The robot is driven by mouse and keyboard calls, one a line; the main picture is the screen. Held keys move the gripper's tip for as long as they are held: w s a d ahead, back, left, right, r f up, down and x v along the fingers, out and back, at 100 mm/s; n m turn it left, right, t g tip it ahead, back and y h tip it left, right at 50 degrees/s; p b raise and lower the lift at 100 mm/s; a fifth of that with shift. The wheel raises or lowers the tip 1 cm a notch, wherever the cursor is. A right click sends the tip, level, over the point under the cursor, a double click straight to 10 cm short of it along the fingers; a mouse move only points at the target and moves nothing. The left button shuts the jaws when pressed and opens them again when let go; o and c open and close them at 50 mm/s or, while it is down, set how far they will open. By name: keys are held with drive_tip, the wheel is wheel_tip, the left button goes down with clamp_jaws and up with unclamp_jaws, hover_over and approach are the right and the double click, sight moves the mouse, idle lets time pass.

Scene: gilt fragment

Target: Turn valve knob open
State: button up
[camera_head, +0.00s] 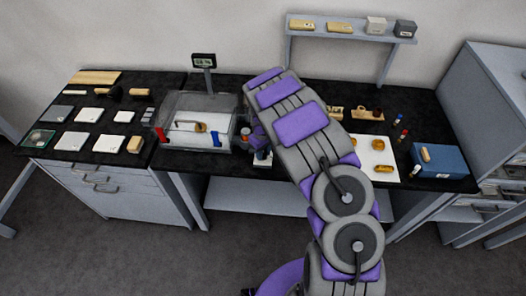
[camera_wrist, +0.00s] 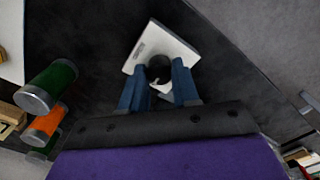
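The valve knob (camera_wrist: 158,66) is a dark round piece on a pale, tilted square plate (camera_wrist: 155,42) in the wrist view. A small light pointer-like mark shows just below the knob. My gripper (camera_wrist: 159,80) has two blue fingers spread apart, one on each side of the knob. I cannot tell whether either finger touches it.
Green (camera_wrist: 54,83) and orange (camera_wrist: 45,125) cylinders stand left of my gripper in the wrist view. A clear box (camera_head: 178,107) with items inside stands to the left on the black bench. A white sheet (camera_head: 371,146) and a blue box (camera_head: 440,161) lie to the right.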

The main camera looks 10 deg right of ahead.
clamp_jaws()
drive_tip(key=shift+m, duration=0.3)
drive_tip(key=m, duration=0.6)
drive_tip(key=shift+m, duration=0.3)
drive_tip(key=m, duration=0.5)
drive_tip(key=shift+w+p, duration=0.1)
drive_tip(key=shift+p, duration=0.2)
drive_tip(key=m, duration=0.5)
drive_tip(key=shift+m, duration=0.4)
